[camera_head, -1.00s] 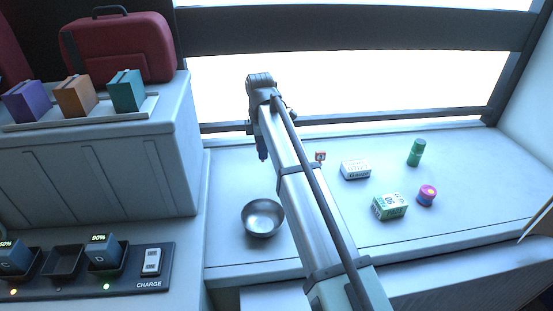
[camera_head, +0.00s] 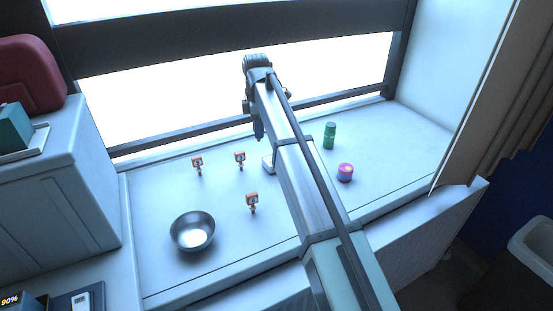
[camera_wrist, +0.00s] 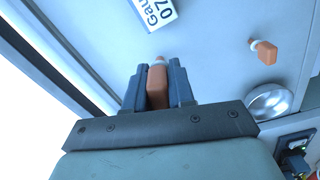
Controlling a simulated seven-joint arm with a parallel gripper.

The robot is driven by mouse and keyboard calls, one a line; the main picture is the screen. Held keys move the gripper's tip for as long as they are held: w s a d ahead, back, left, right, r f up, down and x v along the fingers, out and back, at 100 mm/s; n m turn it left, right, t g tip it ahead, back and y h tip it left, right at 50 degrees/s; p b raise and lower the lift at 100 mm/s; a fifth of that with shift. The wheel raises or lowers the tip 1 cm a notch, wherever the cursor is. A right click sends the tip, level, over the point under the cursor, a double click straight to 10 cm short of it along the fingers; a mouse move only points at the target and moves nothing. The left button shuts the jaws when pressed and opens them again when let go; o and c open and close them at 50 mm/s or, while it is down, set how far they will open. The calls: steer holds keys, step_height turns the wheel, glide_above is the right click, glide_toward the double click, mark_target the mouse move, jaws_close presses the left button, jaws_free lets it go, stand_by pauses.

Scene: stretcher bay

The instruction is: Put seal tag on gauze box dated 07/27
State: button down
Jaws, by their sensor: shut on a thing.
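My gripper (camera_wrist: 157,88) is shut on an orange-brown seal tag (camera_wrist: 157,82) with a pale tip. In the head view my gripper (camera_head: 258,131) hangs above the far part of the counter, and its held tag cannot be made out. A white gauze box (camera_wrist: 154,12) lies beyond the fingertips at the top of the wrist view, apart from the tag. Its label reads "Gau" and "07"; the rest is cut off. In the head view a white box (camera_head: 268,164) is mostly hidden behind my arm.
A metal bowl (camera_head: 192,232) stands at the counter's front left. A green bottle (camera_head: 330,135) and a pink-purple round item (camera_head: 345,172) stand right of my arm. The counter (camera_head: 400,140) is clear farther right. A window frame borders the back.

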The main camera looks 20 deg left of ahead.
steer(key=w+d+r, duration=0.1)
steer(key=w+d, duration=0.3)
steer(key=d, duration=0.1)
steer(key=shift+s+f+n, duration=0.1)
steer(key=shift+f+n, duration=0.7)
steer(key=shift+f, duration=1.55)
steer(key=shift+f+n, duration=0.8)
steer(key=shift+f, duration=1.55)
steer(key=shift+f, duration=0.1)
steer(key=c, duration=1)
jaws_free()
steer(key=shift+o, duration=0.2)
step_height(320, 180, up, 12)
